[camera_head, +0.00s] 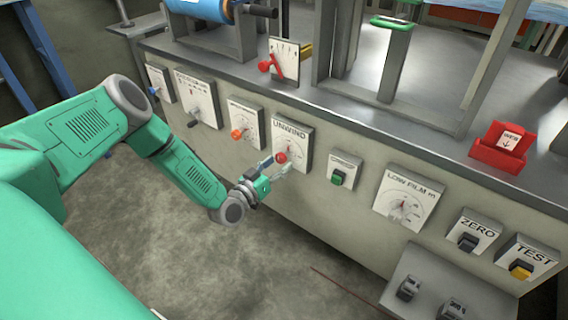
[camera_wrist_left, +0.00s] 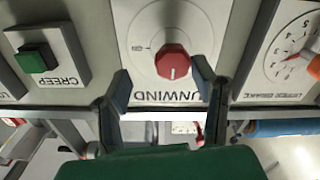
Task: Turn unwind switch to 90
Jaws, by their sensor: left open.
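The unwind switch is a red knob (camera_head: 282,157) on a white plate labelled UNWIND (camera_head: 292,138) on the machine's front panel. In the left wrist view the red knob (camera_wrist_left: 172,62) appears upside down with the plate, and its pale pointer mark faces the UNWIND lettering. My left gripper (camera_head: 274,166) is at the knob in the head view. In the left wrist view its two fingers (camera_wrist_left: 160,82) are spread, one on each side of the knob's lower part. I cannot tell whether they touch it. My right gripper is not in view.
A green CREEP button (camera_wrist_left: 37,58) sits beside the unwind plate. An orange knob (camera_head: 238,133) is on the plate to its left. The LOW FILM dial (camera_head: 405,203) and ZERO switch (camera_head: 468,242) are to the right. Open floor (camera_head: 215,265) lies below the panel.

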